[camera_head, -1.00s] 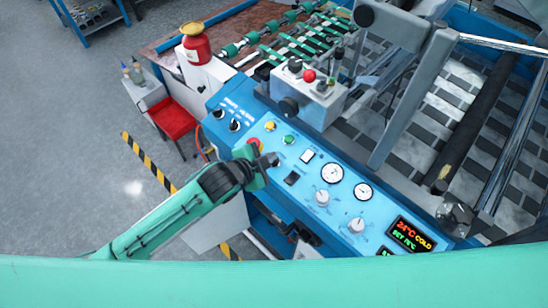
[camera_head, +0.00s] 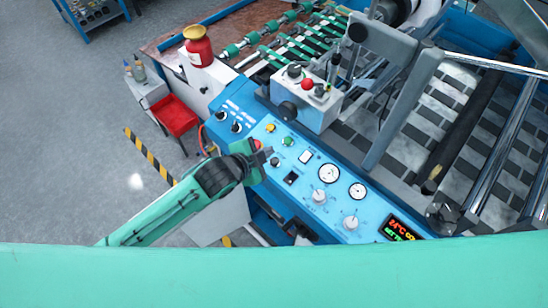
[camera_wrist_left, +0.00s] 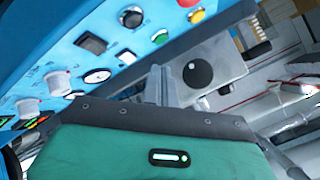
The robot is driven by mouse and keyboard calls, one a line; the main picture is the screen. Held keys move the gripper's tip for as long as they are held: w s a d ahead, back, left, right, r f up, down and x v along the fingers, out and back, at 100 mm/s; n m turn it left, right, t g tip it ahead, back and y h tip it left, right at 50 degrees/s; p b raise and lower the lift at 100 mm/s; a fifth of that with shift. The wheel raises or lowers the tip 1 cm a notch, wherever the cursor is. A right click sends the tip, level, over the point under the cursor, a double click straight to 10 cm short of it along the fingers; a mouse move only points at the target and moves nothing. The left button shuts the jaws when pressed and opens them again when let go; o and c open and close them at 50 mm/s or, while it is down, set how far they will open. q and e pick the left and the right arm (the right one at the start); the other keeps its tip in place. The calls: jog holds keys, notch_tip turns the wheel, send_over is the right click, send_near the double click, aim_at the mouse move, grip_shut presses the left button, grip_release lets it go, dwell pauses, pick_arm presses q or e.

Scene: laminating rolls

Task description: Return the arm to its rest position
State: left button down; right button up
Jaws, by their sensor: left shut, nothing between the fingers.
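My left arm comes in from the left in the head view. Its gripper (camera_head: 268,153) is shut and empty beside the left part of the blue control panel (camera_head: 277,178), near the red button (camera_head: 257,144). Whether it touches the panel cannot be told. In the left wrist view the gripper (camera_wrist_left: 158,75) points past the panel's edge, with the panel's buttons and dials at the upper left. My right gripper does not show.
A grey box with a red knob (camera_head: 307,84) stands on the machine behind the panel. Rollers (camera_head: 470,130) lie to the right. Grey floor (camera_head: 75,105) at the left is clear.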

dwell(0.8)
pick_arm(q)
jog(key=s+a+f+n+g+y, duration=0.2)
jog(key=s+a+n+g+y, duration=0.15)
jog(key=s+a+n, duration=0.6)
jog(key=s+a+f+n+g+y, duration=0.2)
jog(key=s+a+n+y, duration=0.3)
jog(key=s+a, duration=0.8)
notch_tip(320, 180, down, 32)
jog(key=d+h+b, duration=0.1)
jog(key=b, duration=0.2)
jog(key=s+a+f+g+b, duration=0.1)
jog(key=s+f, duration=0.8)
jog(key=f, duration=0.2)
jog(key=s+a+f+g+b, duration=0.1)
jog(key=s+a+f, duration=0.1)
jog(key=s+f, duration=0.8)
notch_tip(320, 180, down, 2)
jog(key=shift+a+f, duration=0.25)
jog(key=shift+a, duration=0.05)
